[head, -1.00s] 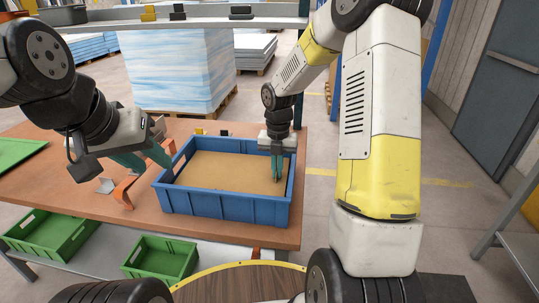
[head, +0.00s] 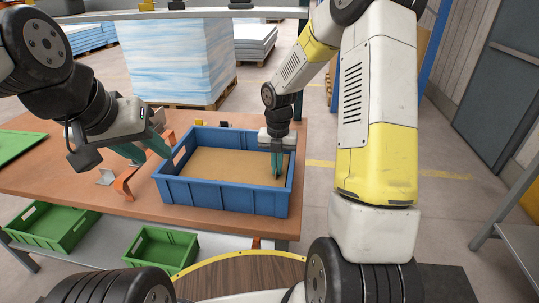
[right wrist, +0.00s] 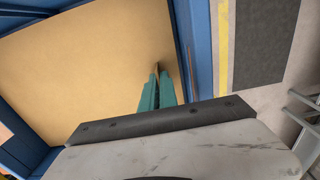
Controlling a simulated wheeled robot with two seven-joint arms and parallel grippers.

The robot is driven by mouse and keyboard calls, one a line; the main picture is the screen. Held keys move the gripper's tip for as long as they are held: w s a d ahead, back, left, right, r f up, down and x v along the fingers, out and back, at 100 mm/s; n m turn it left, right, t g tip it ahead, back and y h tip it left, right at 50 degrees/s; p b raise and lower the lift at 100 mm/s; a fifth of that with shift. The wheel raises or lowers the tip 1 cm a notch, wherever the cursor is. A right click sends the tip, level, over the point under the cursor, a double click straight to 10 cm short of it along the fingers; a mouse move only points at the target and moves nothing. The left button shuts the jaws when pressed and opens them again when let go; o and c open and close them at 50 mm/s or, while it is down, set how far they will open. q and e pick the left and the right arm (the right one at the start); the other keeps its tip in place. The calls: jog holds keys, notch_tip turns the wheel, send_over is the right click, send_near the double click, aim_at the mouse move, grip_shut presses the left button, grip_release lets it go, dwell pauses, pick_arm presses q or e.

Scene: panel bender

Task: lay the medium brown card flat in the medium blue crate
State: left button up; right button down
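The medium brown card (head: 225,166) lies inside the medium blue crate (head: 225,198) on the table and covers most of its floor. It looks flat; its near edge is hidden by the front wall. In the right wrist view the card (right wrist: 80,65) fills the crate between its blue walls. My right gripper (head: 277,172) points down inside the crate at its right side, over the card. Its teal fingers (right wrist: 157,72) are together, tips at or close to the card; I see no card edge between them. My left gripper (head: 148,153) is open and empty, just left of the crate.
An orange bracket (head: 125,184) and a small grey metal piece (head: 105,177) lie left of the crate. Green crates (head: 160,249) stand on the lower shelf. A shelf rail (head: 190,16) runs behind the table.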

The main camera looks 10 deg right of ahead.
jog(key=shift+f, duration=0.15)
jog(key=c, duration=1.6)
grip_release()
jog(key=shift+o, duration=0.2)
notch_tip(320, 180, up, 8)
jog(key=shift+f, duration=0.2)
jog(key=s+r+m+t, duration=0.2)
jog(key=s+r+m, duration=0.3)
jog(key=m, duration=0.5)
jog(key=s+r+m+t+y, duration=0.1)
jog(key=s+r+m+t, duration=0.1)
jog(key=s+r+m, duration=0.4)
jog(key=s+r+m+t+y, duration=0.1)
jog(key=s+r+m+t, duration=0.1)
jog(key=s+r+m, duration=0.4)
jog(key=s+m, duration=0.5)
jog(key=m, duration=0.4)
jog(key=shift+d+m, duration=0.25)
jog(key=shift+m, duration=0.15)
